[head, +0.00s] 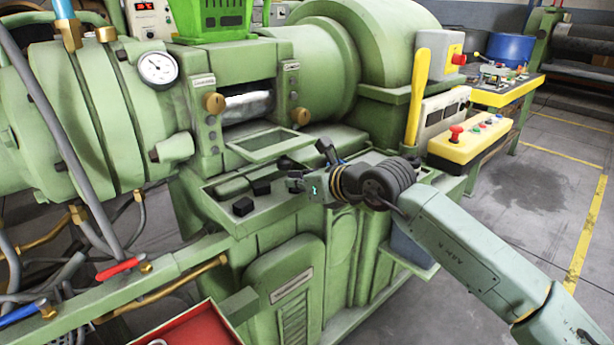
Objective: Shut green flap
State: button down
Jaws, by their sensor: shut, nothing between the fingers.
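The green flap (272,146) is open. It sticks out nearly flat below a dark rectangular opening (248,101) in the green extruder, and a pale shiny roll shows inside the opening. My gripper (297,181) is shut and empty. It is in front of and below the flap, towards its right side, over the machine's front ledge. A gap shows between the gripper and the flap in the picture, but I cannot tell the exact depth. My wrist partly hides the ledge.
Brass knobs (215,103) flank the opening. A yellow lever (417,96) and a yellow control box (469,138) with a red button stand to the right. Hoses and pipes fill the left. A red tray (190,328) is at the bottom. Open floor lies at right.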

jog(key=shift+x, duration=1.4)
